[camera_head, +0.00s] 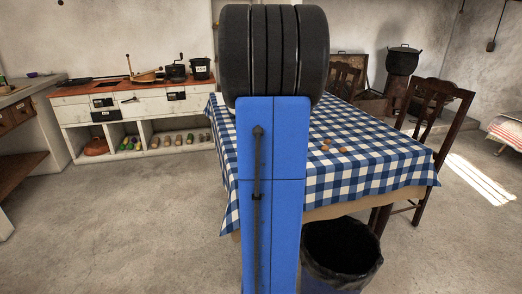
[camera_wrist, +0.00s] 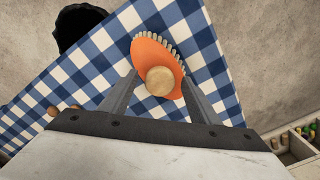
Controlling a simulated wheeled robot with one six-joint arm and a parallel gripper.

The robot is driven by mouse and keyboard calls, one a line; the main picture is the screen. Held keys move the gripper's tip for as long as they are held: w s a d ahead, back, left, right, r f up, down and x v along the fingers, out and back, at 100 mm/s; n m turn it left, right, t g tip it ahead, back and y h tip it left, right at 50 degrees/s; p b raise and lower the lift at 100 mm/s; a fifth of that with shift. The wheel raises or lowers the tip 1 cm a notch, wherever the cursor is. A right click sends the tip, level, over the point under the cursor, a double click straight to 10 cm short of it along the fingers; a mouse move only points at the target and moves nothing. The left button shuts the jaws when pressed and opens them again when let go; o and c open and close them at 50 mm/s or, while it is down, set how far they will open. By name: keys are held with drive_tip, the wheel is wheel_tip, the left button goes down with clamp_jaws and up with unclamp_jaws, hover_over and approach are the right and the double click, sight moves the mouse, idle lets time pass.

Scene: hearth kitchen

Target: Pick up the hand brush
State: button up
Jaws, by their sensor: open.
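The hand brush, with an orange body (camera_wrist: 148,50), a row of pale bristles along its upper right edge and a round wooden knob (camera_wrist: 160,81), lies on the blue-and-white checked tablecloth (camera_wrist: 65,80) in the wrist view. My gripper (camera_wrist: 160,76) is open, with one finger on each side of the brush and the knob between them. I cannot tell whether the fingers touch it or how far above the table they are. In the head view my arm stands in front of the table (camera_head: 370,165), and neither the brush nor my gripper shows.
Small brown round things (camera_head: 331,146) lie on the table. A black-lined bin (camera_head: 342,262) stands at the table's near side. Wooden chairs (camera_head: 432,105) stand beside and behind the table. A white counter (camera_head: 140,108) lines the back left wall. The left floor is clear.

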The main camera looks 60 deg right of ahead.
drive_tip(key=shift+f, duration=0.75)
drive_tip(key=shift+c, duration=0.3)
clamp_jaws()
drive_tip(key=shift+r, duration=0.1)
wheel_tip(320, 180, up, 10)
drive_tip(key=shift+f, duration=0.1)
